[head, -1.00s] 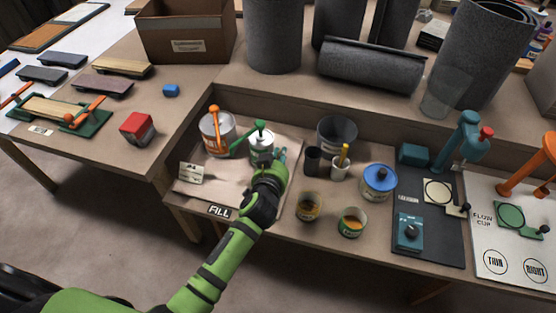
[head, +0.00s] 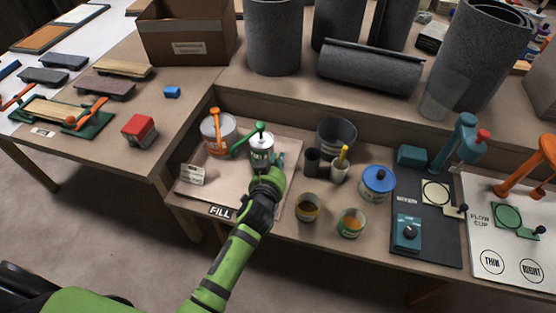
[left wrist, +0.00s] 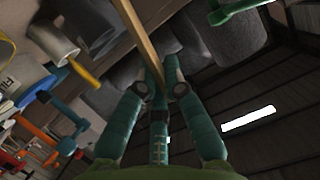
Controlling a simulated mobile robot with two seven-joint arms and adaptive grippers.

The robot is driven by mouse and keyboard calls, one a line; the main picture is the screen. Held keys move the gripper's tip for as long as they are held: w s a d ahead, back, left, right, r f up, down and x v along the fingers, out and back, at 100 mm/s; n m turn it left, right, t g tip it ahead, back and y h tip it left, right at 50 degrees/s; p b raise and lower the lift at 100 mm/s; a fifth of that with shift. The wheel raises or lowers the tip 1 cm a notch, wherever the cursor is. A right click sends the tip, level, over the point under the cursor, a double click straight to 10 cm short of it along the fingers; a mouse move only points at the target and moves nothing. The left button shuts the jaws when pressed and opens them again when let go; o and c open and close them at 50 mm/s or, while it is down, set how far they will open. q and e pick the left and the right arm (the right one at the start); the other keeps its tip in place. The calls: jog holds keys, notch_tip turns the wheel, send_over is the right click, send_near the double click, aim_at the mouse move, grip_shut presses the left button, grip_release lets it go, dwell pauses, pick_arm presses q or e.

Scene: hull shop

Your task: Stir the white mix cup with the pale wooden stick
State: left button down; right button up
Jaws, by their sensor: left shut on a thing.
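My left gripper (head: 277,161) is at the front right of the green-pump can (head: 261,153), over the tray's right part. In the left wrist view, its fingers (left wrist: 158,88) are shut on the pale wooden stick (left wrist: 143,32), which reaches past the top edge. The stick's far end is out of that view, and I cannot make the stick out in the head view. A white cup (head: 338,172) with a yellow handle (head: 342,154) in it stands right of the gripper, apart from it. I cannot tell whether this is the mix cup. My right gripper is out of view.
An orange-pump can (head: 218,135) stands at the tray's left. A black cup (head: 312,161), a dark bucket (head: 336,133), a blue-lidded tin (head: 377,184) and two open tins (head: 309,207) (head: 351,223) crowd the bench to the right. A raised shelf with grey rolls (head: 371,67) lies behind.

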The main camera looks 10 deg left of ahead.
pick_arm(q)
jog(key=shift+r, duration=0.1)
notch_tip(320, 180, up, 7)
jog(key=d+p, duration=0.1)
jog(key=p, duration=0.5)
jog(key=shift+d, duration=0.2)
dwell(0.4)
notch_tip(320, 180, up, 5)
jog(key=p, duration=0.5)
dwell(0.7)
